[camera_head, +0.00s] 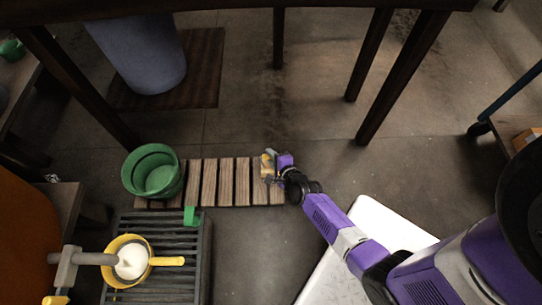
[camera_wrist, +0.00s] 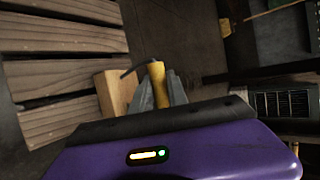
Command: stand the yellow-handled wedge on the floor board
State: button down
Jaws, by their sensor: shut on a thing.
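The yellow-handled wedge (camera_head: 265,162) is at the right end of the slatted wooden floor board (camera_head: 209,183). In the wrist view its pale wooden block (camera_wrist: 115,92) and upright yellow handle (camera_wrist: 157,72) show close up. My gripper (camera_head: 274,172) is shut on the yellow handle, with grey fingers on either side of it in the wrist view (camera_wrist: 162,92). The board's slats (camera_wrist: 60,75) lie left of the block there. I cannot tell whether the wedge touches the board. The wedge's underside is hidden.
A green bucket (camera_head: 153,172) stands at the board's left end. Dark table legs (camera_head: 375,108) stand behind.

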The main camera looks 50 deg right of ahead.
jog(key=shift+f, duration=0.35)
jog(key=c, duration=1.2)
grip_release()
jog(key=shift+s, duration=0.1)
jog(key=p+v, duration=0.3)
jog(key=v, duration=0.4)
jog(key=shift+s+r, duration=0.2)
jog(key=shift+s, duration=0.05)
jog(key=shift+a, duration=0.15)
